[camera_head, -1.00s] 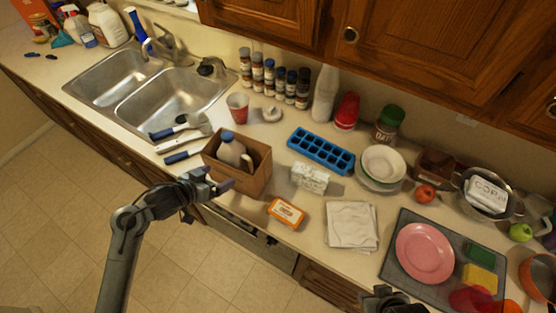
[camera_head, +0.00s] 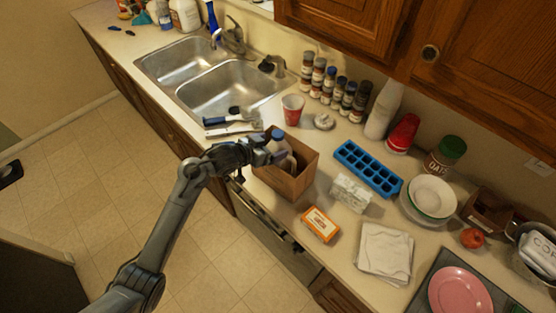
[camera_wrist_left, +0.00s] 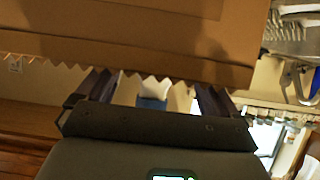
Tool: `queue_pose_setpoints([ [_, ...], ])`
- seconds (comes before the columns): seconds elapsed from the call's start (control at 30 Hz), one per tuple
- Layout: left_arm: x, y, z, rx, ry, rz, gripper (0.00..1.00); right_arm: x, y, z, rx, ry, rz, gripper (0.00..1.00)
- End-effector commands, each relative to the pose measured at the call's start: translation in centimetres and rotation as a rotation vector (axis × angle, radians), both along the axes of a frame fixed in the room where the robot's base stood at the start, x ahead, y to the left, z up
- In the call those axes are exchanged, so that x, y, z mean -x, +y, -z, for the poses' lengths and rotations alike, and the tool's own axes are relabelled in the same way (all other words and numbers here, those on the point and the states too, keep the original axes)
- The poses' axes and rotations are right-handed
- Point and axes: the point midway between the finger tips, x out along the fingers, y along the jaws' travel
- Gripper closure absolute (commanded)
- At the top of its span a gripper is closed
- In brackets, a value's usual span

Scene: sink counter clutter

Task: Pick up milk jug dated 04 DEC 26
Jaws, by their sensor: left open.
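A pale milk jug (camera_head: 290,160) with a blue cap stands in an open cardboard box (camera_head: 292,185) on the counter. No date on it can be read. My left gripper (camera_head: 276,156) is open at the box's left side, over its rim, and partly covers the jug. In the left wrist view the gripper's two dark fingers (camera_wrist_left: 150,95) stand apart below the box's serrated edge (camera_wrist_left: 130,72). A blue patch, perhaps the cap, shows between them. Contact with the jug cannot be told. My right gripper is not in view.
A red cup (camera_head: 292,107), a blue ice tray (camera_head: 368,168), a white package (camera_head: 350,193) and an orange box (camera_head: 321,224) surround the cardboard box. Utensils (camera_head: 232,122) lie beside the sink (camera_head: 225,88). Spice bottles and a tall white bottle (camera_head: 383,108) line the wall.

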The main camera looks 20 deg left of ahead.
Motion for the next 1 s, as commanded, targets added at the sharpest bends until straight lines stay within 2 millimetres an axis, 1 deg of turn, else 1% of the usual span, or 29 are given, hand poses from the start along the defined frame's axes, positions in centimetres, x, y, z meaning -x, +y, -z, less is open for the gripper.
queue_pose_setpoints([
  [0.1, -1.3, -0.8, 0.3, 0.002, 0.002, 0.001, 0.06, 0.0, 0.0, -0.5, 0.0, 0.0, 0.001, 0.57],
  [0.3, -2.7, -1.4, 1.4, 0.0, 0.001, 0.0, 0.06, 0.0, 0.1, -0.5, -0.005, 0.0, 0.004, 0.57],
  [0.6, -2.9, -1.5, 1.6, -0.001, 0.001, -0.001, 0.06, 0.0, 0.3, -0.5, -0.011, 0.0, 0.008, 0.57],
  [0.67, -2.9, -1.5, 1.6, -0.001, 0.001, -0.001, 0.14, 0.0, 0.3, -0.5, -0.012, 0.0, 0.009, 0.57],
  [1.0, -2.9, -1.4, 1.6, -0.001, 0.001, -0.001, 0.66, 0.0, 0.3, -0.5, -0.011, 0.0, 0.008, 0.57],
])
